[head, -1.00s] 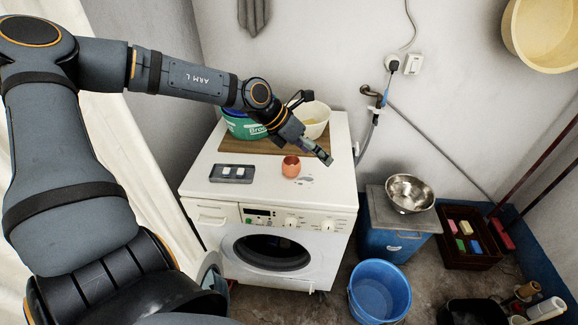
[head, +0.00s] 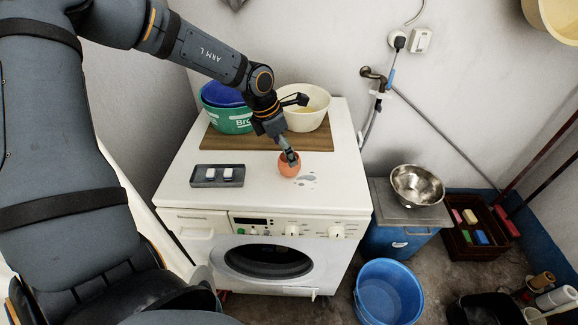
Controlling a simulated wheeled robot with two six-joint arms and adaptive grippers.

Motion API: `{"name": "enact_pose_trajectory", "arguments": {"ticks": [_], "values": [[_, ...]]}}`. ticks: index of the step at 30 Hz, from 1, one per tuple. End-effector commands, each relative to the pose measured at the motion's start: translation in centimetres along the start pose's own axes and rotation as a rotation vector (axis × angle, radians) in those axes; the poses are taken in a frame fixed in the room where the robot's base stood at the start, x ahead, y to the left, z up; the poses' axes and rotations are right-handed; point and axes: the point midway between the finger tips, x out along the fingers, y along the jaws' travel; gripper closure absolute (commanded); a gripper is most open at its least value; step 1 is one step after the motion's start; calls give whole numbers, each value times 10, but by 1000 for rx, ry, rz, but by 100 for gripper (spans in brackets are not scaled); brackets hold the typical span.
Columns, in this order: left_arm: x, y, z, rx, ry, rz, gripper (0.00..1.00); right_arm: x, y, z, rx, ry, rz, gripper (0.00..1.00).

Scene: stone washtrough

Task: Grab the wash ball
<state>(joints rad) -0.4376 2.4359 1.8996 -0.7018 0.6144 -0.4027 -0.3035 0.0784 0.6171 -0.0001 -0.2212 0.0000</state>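The wash ball (head: 288,168) is small, orange and rounded, with an open top. It stands on the white top of the washing machine (head: 250,189), near some wet spots. My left gripper (head: 289,157) points down at the ball, and its fingertips overlap the ball's upper part. I cannot tell whether the fingers touch the ball, or whether they are open or shut. The far side of the ball is partly hidden by the fingers. My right gripper is not in view.
A grey tray (head: 217,183) with two white blocks lies left of the ball. Behind are a brown board (head: 225,140), a green tub (head: 228,121) and a cream bowl (head: 310,118). A steel bowl (head: 417,186) and blue bucket (head: 388,293) stand right of the machine.

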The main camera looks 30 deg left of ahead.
Motion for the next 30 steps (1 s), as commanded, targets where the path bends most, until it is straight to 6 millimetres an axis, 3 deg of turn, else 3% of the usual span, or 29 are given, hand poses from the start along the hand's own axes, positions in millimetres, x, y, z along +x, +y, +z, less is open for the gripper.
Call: {"name": "enact_pose_trajectory", "arguments": {"ticks": [3,9,18,30], "values": [[12,-1,-2,2,7,-1,15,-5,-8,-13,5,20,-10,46],[46,0,-2,1,4,1,15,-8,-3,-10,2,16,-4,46],[51,0,-1,0,-1,2,16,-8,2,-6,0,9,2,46],[51,0,-1,0,-1,2,70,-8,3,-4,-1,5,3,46]]}}
